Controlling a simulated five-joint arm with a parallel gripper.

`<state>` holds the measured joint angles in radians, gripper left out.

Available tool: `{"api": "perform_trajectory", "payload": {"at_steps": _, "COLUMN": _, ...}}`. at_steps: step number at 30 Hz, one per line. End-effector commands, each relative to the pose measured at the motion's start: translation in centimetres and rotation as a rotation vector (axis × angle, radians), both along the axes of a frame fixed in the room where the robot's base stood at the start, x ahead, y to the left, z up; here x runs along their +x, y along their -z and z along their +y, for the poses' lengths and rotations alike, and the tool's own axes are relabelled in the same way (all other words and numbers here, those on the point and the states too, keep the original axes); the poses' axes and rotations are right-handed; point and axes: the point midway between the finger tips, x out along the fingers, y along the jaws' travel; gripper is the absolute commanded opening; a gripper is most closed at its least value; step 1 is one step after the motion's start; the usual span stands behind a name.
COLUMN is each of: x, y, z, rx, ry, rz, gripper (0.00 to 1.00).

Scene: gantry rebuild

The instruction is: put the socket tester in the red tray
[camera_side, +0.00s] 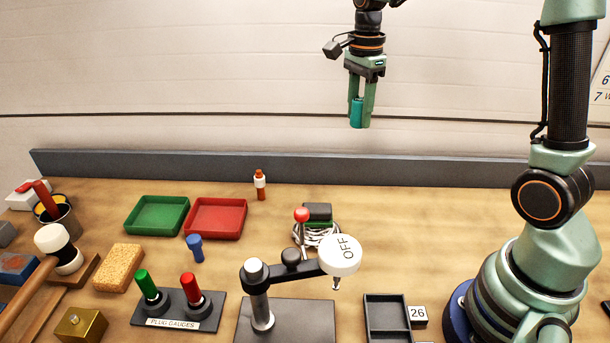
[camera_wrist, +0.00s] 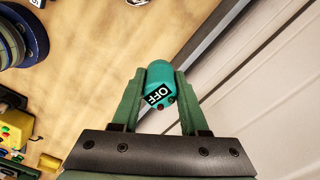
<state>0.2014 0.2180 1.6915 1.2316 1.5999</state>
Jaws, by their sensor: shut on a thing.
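My gripper (camera_side: 361,112) is raised high above the back of the bench, to the right of the red tray. It is shut on a teal, rounded block, which I take for the socket tester (camera_side: 356,113). In the wrist view the socket tester (camera_wrist: 160,77) sits between the two green fingers of my gripper (camera_wrist: 160,88), showing a black OFF label and small dark red spots. The red tray (camera_side: 215,235) lies empty at the back of the bench, left of centre, directly right of a green tray.
The green tray (camera_side: 157,216) is empty. An orange and white bottle (camera_side: 260,186) stands behind the red tray's right side. A blue plug (camera_side: 195,249) stands in front of it. A red-knobbed lever (camera_side: 302,216) and a lamp-like OFF arm (camera_side: 340,256) stand to the right.

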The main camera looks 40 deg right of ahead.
Motion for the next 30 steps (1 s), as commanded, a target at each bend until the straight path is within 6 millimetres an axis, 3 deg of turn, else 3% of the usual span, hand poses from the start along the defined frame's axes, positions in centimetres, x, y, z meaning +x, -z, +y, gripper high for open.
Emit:
{"api": "perform_trajectory", "payload": {"at_steps": 6, "x": 5.9, "y": -0.7, "z": 5.0, "rx": 0.000, "ry": 0.030, "rz": 0.002, "gripper": 0.00}}
{"api": "perform_trajectory", "payload": {"at_steps": 15, "x": 11.4, "y": -0.8, "z": 13.4, "rx": 0.000, "ry": 0.084, "rz": 0.003, "gripper": 0.00}}
{"api": "perform_trajectory", "payload": {"at_steps": 24, "x": 13.7, "y": 0.2, "z": 22.3, "rx": 0.000, "ry": 0.135, "rz": 0.002, "gripper": 0.00}}
{"api": "perform_trajectory", "payload": {"at_steps": 30, "x": 13.7, "y": 0.7, "z": 25.5, "rx": -0.001, "ry": 0.156, "rz": 0.001, "gripper": 0.00}}
